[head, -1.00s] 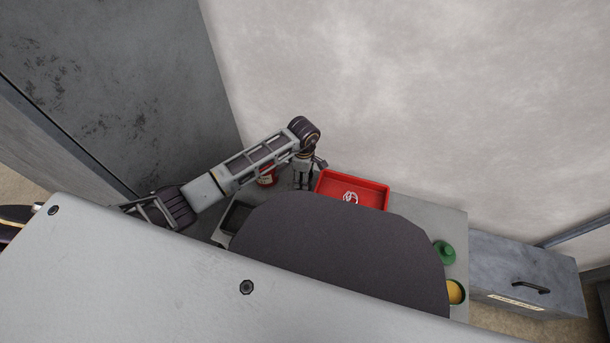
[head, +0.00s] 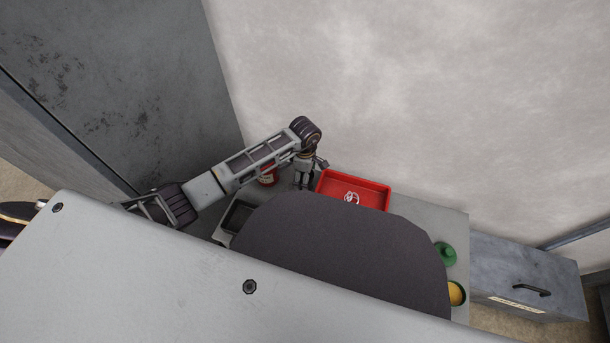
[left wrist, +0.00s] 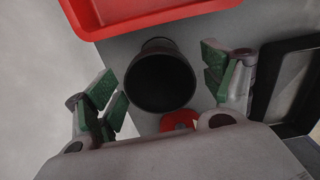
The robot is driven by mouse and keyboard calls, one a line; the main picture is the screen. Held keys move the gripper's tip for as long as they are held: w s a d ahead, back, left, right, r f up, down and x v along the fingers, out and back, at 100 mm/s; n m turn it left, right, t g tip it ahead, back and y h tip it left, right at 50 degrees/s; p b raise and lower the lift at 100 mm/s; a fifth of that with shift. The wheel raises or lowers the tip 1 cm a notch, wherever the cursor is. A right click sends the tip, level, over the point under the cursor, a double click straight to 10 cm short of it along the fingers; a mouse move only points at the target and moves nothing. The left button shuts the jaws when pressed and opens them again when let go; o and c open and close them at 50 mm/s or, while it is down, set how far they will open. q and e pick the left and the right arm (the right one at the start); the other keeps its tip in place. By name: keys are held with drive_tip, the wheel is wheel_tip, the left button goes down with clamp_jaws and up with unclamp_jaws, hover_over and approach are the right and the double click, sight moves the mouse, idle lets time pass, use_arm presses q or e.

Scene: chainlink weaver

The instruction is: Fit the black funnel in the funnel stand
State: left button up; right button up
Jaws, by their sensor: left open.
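The black funnel (left wrist: 160,78) shows in the left wrist view with its round, dark mouth toward the camera. My left gripper (left wrist: 165,88) is open, with green-padded fingers on either side of the funnel and not closed on it. In the head view my left gripper (head: 303,183) points down at the table, just left of the red tray. The funnel is not distinguishable in the head view. I cannot pick out the funnel stand in either view. My right gripper is not in view.
A red tray (head: 377,204) holds a small white item. A green object (head: 445,252) and a yellow-filled bowl (head: 456,292) sit at right. My body hides much of the table (head: 420,217).

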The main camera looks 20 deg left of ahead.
use_arm(q)
drive_tip(key=shift+r, duration=0.15)
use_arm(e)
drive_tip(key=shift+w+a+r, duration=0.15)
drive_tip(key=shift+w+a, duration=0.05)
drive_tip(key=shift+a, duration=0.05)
